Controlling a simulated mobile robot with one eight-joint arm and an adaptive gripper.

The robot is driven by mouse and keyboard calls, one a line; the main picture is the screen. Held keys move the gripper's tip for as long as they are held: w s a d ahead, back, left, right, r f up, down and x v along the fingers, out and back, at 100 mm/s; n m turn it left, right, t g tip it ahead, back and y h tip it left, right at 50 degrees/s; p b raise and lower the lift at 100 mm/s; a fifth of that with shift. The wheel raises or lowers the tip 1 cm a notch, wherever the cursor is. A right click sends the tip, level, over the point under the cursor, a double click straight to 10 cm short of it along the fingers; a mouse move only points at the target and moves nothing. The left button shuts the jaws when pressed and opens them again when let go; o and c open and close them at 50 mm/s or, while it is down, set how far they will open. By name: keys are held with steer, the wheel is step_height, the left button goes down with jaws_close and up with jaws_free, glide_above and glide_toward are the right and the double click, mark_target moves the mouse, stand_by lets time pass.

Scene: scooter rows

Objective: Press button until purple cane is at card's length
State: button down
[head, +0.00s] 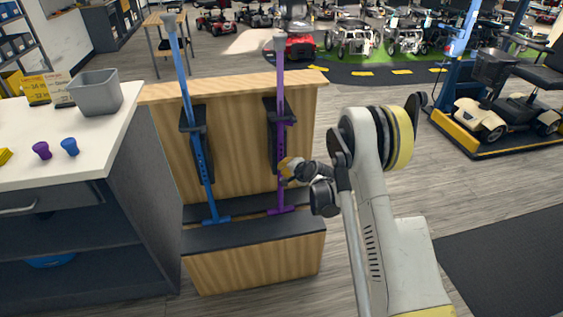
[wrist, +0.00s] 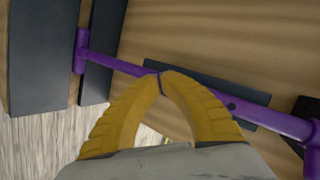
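The purple cane (head: 280,85) stands upright in the right slot of the wooden stand, its foot on the dark base step. In the wrist view its purple shaft (wrist: 118,63) crosses behind my fingertips. My gripper (wrist: 160,74) has its yellow fingers together at the tips, right at the shaft; I cannot tell whether they touch it or its button, which the fingertips may hide. In the head view my gripper (head: 287,166) is at the lower shaft. A yellow card (head: 35,91) and a white card (head: 58,87) stand on the counter; their text is too small to read surely.
A blue cane (head: 186,85) stands in the left slot of the wooden stand (head: 238,130). The counter (head: 100,135) at left holds a grey bin (head: 96,92) and small purple and blue pieces. Scooters and wheelchairs fill the back. The floor right of my arm is open.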

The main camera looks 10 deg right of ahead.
steer(key=shift+s, duration=2.55)
steer(key=s+a+r+n+g+h, duration=0.1)
steer(key=s+r+n, duration=0.2)
steer(key=s+r, duration=0.6)
steer(key=s+a+r+n+g, duration=0.15)
steer(key=s+r, duration=0.25)
steer(key=r, duration=0.9)
steer(key=s+d+r+n, duration=0.1)
steer(key=s+n, duration=0.1)
steer(key=s, duration=0.7)
steer(key=s+r+n+h, duration=0.1)
steer(key=s+n, duration=0.1)
steer(key=s, duration=0.7)
steer(key=s+d+r+n+g+h, duration=0.1)
steer(key=s+n, duration=0.1)
steer(key=s, duration=0.7)
steer(key=shift+d+r, duration=0.3)
steer(key=shift+r, duration=0.05)
steer(key=shift+n, duration=0.25)
